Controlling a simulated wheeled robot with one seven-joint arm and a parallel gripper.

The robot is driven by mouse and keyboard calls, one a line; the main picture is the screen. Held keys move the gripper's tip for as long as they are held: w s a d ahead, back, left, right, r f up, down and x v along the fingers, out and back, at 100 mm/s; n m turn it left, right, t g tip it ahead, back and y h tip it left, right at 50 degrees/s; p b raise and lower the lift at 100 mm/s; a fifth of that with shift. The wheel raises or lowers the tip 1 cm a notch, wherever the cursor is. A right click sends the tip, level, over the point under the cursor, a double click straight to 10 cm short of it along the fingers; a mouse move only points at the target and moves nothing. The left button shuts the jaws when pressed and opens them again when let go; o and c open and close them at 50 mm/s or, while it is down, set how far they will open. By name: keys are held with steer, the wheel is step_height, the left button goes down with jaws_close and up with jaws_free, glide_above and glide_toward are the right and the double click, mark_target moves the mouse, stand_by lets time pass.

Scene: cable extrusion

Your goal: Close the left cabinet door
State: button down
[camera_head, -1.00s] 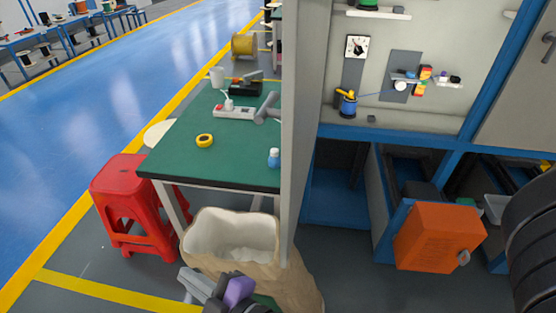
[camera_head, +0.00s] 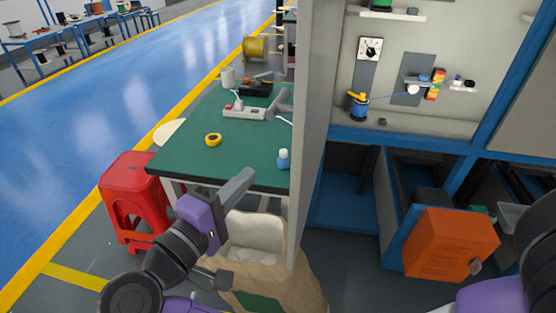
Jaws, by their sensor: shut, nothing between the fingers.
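The left cabinet door (camera_head: 312,120) is a tall light-grey panel standing open. It shows nearly edge-on, jutting towards me from the left side of the blue-framed cabinet (camera_head: 420,145). My gripper (camera_head: 238,186) has a purple body and grey fingers. It is shut and empty, to the left of the door in the picture, apart from it, in front of the green table's near edge. The door hides part of the cabinet's left side, and its lower end is partly behind the sack.
A tan sack (camera_head: 270,275) stands below my gripper, near the door's bottom. A green table (camera_head: 235,155) and a red stool (camera_head: 132,190) are on the left. An orange box (camera_head: 450,243) juts out at the cabinet's lower right. Blue floor (camera_head: 90,110) lies open farther left.

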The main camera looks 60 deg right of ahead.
steer(key=s+d+p, duration=0.2)
steer(key=s+d, duration=0.1)
steer(key=d, duration=0.8)
steer(key=shift+s+p, duration=0.3)
steer(key=shift+s, duration=0.1)
